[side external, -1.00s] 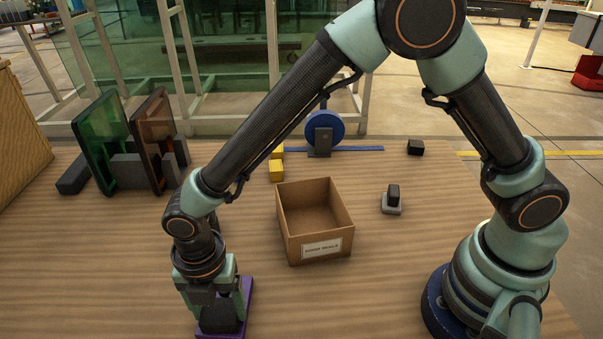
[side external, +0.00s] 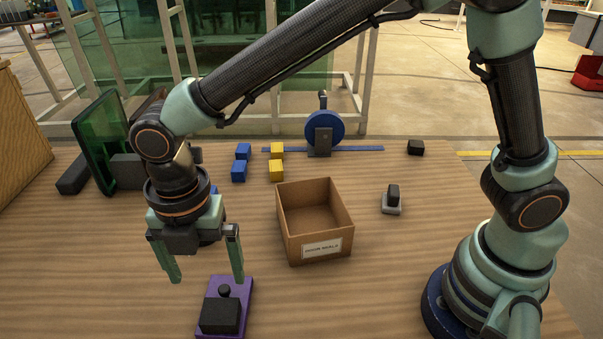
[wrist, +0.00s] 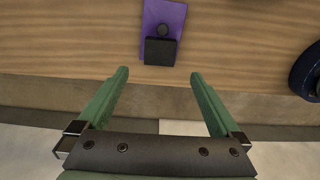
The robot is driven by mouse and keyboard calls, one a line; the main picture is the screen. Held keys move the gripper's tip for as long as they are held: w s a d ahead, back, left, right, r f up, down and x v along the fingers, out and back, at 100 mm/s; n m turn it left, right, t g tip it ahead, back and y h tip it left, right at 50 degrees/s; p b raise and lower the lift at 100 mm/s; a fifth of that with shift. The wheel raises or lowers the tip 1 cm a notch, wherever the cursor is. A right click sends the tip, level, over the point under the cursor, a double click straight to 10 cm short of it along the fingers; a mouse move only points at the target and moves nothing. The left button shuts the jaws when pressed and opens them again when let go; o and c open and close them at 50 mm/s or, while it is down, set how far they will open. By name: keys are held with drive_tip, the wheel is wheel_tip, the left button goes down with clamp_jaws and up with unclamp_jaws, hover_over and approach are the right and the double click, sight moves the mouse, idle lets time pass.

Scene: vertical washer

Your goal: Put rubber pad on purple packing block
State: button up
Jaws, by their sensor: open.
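The purple packing block (side external: 246,290) lies flat near the table's front edge. A black rubber pad (side external: 220,316) rests on its near part. A small round black knob (side external: 224,290) stands just behind the pad. In the wrist view the purple block (wrist: 177,14), the pad (wrist: 160,51) and the knob (wrist: 163,30) show at the top. My gripper (side external: 206,280) is open and empty, above the table near the block's far end. Its green fingers (wrist: 157,73) are apart, with nothing between them.
An open cardboard box (side external: 317,252) stands right of my gripper. Blue blocks (side external: 239,171) and yellow blocks (side external: 276,171) sit behind it, near a blue wheel (side external: 322,127) on a rail. A green glass panel (side external: 101,140) stands in a rack at left. Small black objects (side external: 393,193) lie at right.

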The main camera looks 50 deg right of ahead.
drive_tip(key=w+d+r+m+t+y, duration=0.1)
drive_tip(key=w+d+r+m, duration=0.1)
drive_tip(key=d+r+m, duration=0.4)
drive_tip(key=w+d+r+m+t, duration=0.1)
drive_tip(key=d+r+m, duration=0.2)
drive_tip(key=d+m, duration=0.35)
drive_tip(key=s+d+r+m+t, duration=0.1)
drive_tip(key=s+d+m, duration=0.1)
drive_tip(key=d+m, duration=0.5)
drive_tip(key=s+d+r+m+t+h, duration=0.1)
drive_tip(key=s+d+m+t, duration=0.1)
drive_tip(key=d+m, duration=0.5)
drive_tip(key=s+d, duration=0.1)
drive_tip(key=d, duration=0.3)
drive_tip(key=shift+s+d+r+t, duration=0.15)
drive_tip(key=shift+d+r+t, duration=0.05)
drive_tip(key=shift+t, duration=0.1)
